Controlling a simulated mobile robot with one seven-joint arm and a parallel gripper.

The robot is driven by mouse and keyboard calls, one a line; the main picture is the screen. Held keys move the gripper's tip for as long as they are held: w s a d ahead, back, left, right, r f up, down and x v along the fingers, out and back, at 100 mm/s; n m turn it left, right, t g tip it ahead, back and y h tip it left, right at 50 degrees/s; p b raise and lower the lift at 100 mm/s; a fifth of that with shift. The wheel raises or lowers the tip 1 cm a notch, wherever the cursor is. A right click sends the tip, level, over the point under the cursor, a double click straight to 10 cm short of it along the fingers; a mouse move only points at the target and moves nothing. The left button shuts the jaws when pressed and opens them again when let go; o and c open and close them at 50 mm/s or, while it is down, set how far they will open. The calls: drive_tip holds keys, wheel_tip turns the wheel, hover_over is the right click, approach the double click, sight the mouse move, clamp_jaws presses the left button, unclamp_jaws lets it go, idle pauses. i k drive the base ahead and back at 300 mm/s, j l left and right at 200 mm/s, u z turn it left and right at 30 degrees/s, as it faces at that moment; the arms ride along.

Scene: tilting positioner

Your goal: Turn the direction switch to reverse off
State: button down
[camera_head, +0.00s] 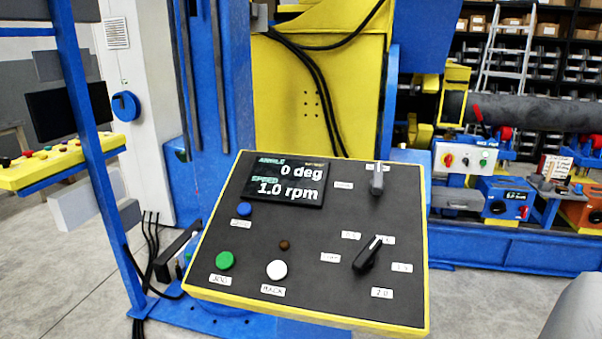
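The tilted control panel (310,215) has a black face and a yellow edge, and fills the middle of the view. A grey switch (377,180) sits at its upper right, standing nearly upright, with one label above it and one to its left; it looks like the direction switch, but the labels are too small to read. A larger black knob (368,253) with a white pointer line sits below it, ringed by several labels, one reading 2.0. The display (286,181) reads 0 deg and 1.0 rpm. My gripper is not in view.
The panel also carries a blue button (244,209), a green button (225,260), a white button (277,269) and a small brown one (284,245). A blue post (95,150) stands at the left. Open floor (480,305) shows to the right of the panel.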

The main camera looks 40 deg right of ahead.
sight(378, 183)
drive_tip(key=z, duration=1.45)
drive_tip(key=i+l, duration=0.1)
drive_tip(key=i, duration=0.3)
drive_tip(key=i+u, duration=0.1)
drive_tip(key=i, duration=0.25)
drive_tip(key=l, duration=0.1)
